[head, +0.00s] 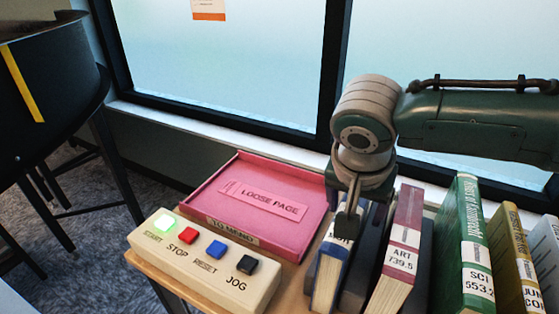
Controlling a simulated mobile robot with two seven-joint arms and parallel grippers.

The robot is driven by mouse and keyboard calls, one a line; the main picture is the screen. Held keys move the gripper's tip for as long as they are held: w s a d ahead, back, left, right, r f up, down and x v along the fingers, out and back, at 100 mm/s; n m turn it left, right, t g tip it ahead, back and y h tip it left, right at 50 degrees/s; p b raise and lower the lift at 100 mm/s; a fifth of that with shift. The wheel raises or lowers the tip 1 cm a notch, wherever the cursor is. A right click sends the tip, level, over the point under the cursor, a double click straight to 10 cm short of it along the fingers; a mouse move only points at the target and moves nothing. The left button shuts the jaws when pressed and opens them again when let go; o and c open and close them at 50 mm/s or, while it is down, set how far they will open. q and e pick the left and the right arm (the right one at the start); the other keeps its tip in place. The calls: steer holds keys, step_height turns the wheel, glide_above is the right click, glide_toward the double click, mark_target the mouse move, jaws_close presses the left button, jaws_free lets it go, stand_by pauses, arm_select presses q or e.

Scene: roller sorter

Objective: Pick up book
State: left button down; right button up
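A row of upright books stands on the wooden surface at the lower right. A blue book (330,267) with a white label is at the row's left end. Further right are a maroon book (399,240) labelled ART 739.5, a green book (474,240) labelled SCI 553.2 and a yellow book (516,255). My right gripper (348,222) points down at the top of the blue book and partly hides it. Its finger gap and any contact are unclear from this angle. My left gripper is not in view.
A pink tray (222,190) marked LOOSE PAGE lies left of the books. A cream control box (205,262) with START, STOP, RESET and JOG buttons sits in front of it. A dark grey upright piece (367,265) stands between the blue and maroon books. Windows close off the back.

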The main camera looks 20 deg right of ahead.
steer(key=shift+c, duration=0.2)
jaws_close()
stand_by(0.4)
steer(key=shift+w+r, duration=0.1)
stand_by(0.6)
